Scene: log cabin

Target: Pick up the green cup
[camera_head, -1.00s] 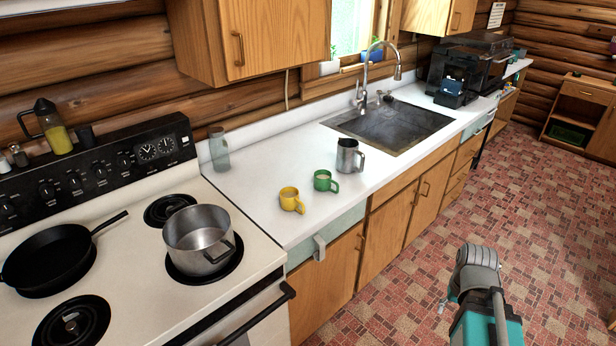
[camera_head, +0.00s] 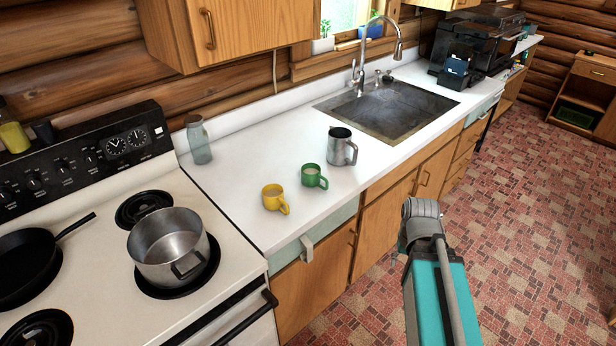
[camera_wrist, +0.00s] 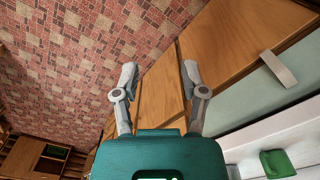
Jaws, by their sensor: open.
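The green cup (camera_head: 313,177) stands upright on the white counter in the head view, between a yellow cup (camera_head: 273,198) and a metal pitcher (camera_head: 342,148). Its handle points right. Part of the green cup (camera_wrist: 277,163) also shows at the lower right of the wrist view. My gripper (camera_wrist: 159,80) is open and empty in the wrist view, its two fingers apart in front of the cabinet doors and floor. In the head view my arm is at the lower right, off the counter's front, and the gripper's fingers are not clearly visible there.
A glass bottle (camera_head: 198,139) stands at the back of the counter beside the stove. A pot (camera_head: 168,247) and a black pan (camera_head: 28,262) sit on the stove. The sink (camera_head: 388,108) is behind the pitcher. A drawer handle (camera_head: 307,248) juts out below the cups.

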